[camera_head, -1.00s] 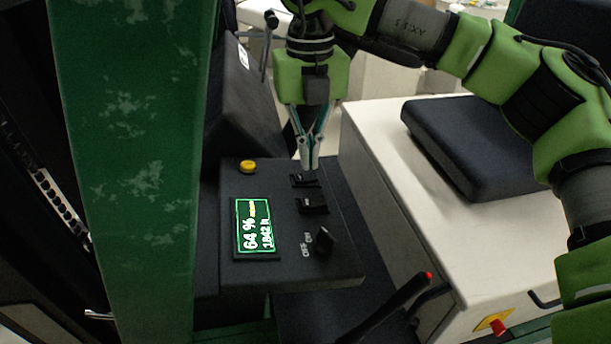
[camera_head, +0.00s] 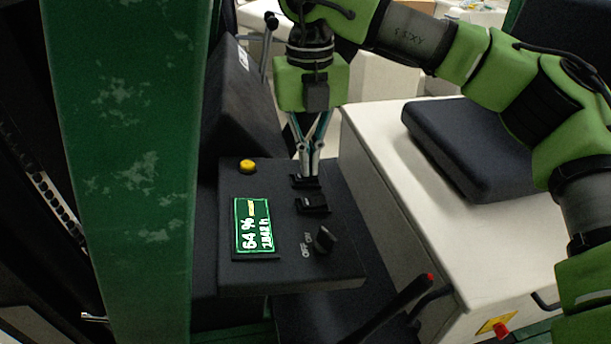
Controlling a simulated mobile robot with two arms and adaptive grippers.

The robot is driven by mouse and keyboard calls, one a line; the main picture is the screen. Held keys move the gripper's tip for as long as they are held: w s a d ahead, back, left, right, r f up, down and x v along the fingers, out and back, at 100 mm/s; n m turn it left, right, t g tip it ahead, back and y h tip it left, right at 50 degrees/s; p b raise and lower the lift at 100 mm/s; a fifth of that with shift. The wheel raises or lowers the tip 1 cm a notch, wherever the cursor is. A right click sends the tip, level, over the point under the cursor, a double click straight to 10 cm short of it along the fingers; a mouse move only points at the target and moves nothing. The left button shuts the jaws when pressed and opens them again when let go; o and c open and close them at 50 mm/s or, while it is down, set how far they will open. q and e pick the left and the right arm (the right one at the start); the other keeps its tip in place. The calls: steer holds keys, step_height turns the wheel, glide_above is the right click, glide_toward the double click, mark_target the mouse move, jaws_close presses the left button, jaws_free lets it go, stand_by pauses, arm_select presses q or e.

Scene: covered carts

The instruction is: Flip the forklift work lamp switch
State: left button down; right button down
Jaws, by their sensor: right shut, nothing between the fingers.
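The dark control panel (camera_head: 285,277) sits in the middle of the view. Near its far right edge are two black rocker switches: a far one (camera_head: 301,182) and a nearer one (camera_head: 312,204). I cannot read any label that says which is the work lamp's. My right gripper (camera_head: 311,174) points down with its fingers shut and empty. Its tips are at the far rocker and partly cover it; I cannot tell whether they press on it. My left gripper is not in view.
The panel also carries a yellow button (camera_head: 247,166), a lit display (camera_head: 255,226) and an OFF/ON knob (camera_head: 325,238). A green post (camera_head: 130,180) stands close on the left. A white housing (camera_head: 400,190) with a dark seat pad (camera_head: 465,150) is on the right. A red-tipped lever (camera_head: 405,300) stands in front.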

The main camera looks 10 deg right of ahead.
steer(key=shift+f+b, duration=0.5)
steer(key=shift+f, duration=0.2)
steer(key=shift+r, duration=0.1)
steer(key=shift+r+p, duration=0.75)
steer(key=shift+r, duration=0.1)
steer(key=shift+r+p, duration=1.7)
steer(key=shift+r, duration=0.95)
